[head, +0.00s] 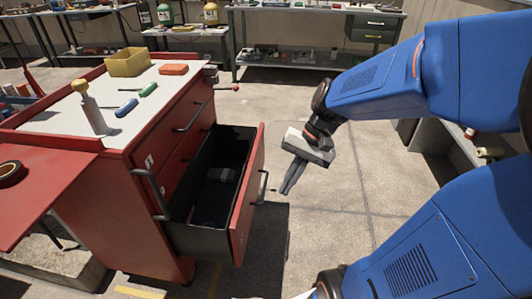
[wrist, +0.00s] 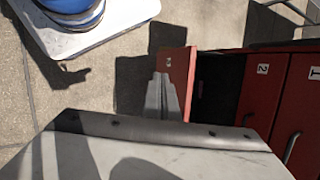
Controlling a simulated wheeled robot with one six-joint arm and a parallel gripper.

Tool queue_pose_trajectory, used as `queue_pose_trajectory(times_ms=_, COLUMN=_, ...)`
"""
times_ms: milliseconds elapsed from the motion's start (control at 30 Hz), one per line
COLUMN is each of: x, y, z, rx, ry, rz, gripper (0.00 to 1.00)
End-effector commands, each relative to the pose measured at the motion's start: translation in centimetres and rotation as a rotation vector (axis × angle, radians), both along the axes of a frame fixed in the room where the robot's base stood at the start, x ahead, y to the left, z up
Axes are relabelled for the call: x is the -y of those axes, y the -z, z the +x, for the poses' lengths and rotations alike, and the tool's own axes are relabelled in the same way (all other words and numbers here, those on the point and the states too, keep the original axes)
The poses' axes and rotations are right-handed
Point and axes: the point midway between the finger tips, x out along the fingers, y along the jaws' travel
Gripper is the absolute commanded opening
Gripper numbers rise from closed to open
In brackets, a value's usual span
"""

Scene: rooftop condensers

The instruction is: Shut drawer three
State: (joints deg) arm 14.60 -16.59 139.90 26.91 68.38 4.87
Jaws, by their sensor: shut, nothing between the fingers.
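The red tool cabinet (head: 110,205) stands at left in the head view. Its lowest drawer, drawer three (head: 247,195), is pulled far out, with a dark box inside. My gripper (head: 286,191) is shut and empty, pointing down just to the right of the drawer's red front, on its outer side. In the wrist view the shut fingers (wrist: 161,85) overlap the lower part of the drawer front (wrist: 177,62), which bears a small, hard-to-read label. Whether they touch it I cannot tell. The drawers above, labelled 1 and 2 (wrist: 263,90), look closed.
A red side shelf (head: 45,190) juts out at left. Workbenches (head: 320,8) line the back. The concrete floor right of the drawer is clear.

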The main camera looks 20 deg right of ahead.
Motion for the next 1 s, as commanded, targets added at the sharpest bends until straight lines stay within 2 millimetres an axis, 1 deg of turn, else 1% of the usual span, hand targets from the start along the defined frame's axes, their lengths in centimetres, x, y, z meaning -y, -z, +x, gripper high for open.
queue_pose_trajectory(times_ms=33, x=0.1, y=0.4, z=0.7, rx=-0.035, ry=0.033, rz=0.037, gripper=0.0)
queue_pose_trajectory(times_ms=267, x=0.3, y=1.6, z=4.0, rx=-0.173, ry=0.186, rz=0.212, gripper=0.0)
queue_pose_trajectory(times_ms=567, x=1.9, y=3.2, z=9.0, rx=-0.329, ry=0.392, rz=0.452, gripper=0.0)
queue_pose_trajectory(times_ms=767, x=4.0, y=4.6, z=12.6, rx=-0.418, ry=0.534, rz=0.618, gripper=0.0)
queue_pose_trajectory(times_ms=1000, x=7.6, y=6.8, z=16.7, rx=-0.506, ry=0.702, rz=0.822, gripper=0.0)
